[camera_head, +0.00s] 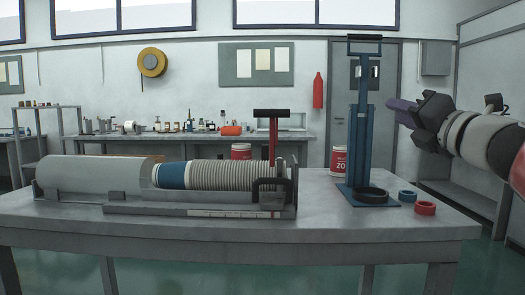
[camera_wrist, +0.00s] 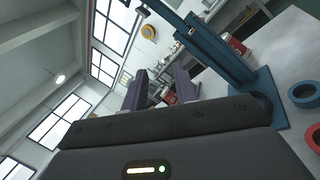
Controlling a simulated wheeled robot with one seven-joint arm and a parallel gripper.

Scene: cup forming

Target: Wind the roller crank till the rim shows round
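On the grey table's left part lies a long forming machine with a grey half-round cover (camera_head: 95,175), a blue band (camera_head: 171,175) and a ribbed, cream-coloured stack (camera_head: 222,174). At its right end stand an upright red lever (camera_head: 272,140) with a black top bar and a dark looped handle (camera_head: 270,191). I cannot tell which of these is the roller crank. My gripper (camera_head: 397,108) is in the air at the right, beyond the blue press and well apart from the machine. In the wrist view my gripper's purple fingers (camera_wrist: 160,86) stand apart with nothing between them.
A tall blue press (camera_head: 362,130) with a dark ring at its base stands between my gripper and the machine. A blue ring (camera_head: 407,196) and a red ring (camera_head: 425,208) lie right of it. A red-and-white tub (camera_head: 338,161) stands behind it. The table's front right is clear.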

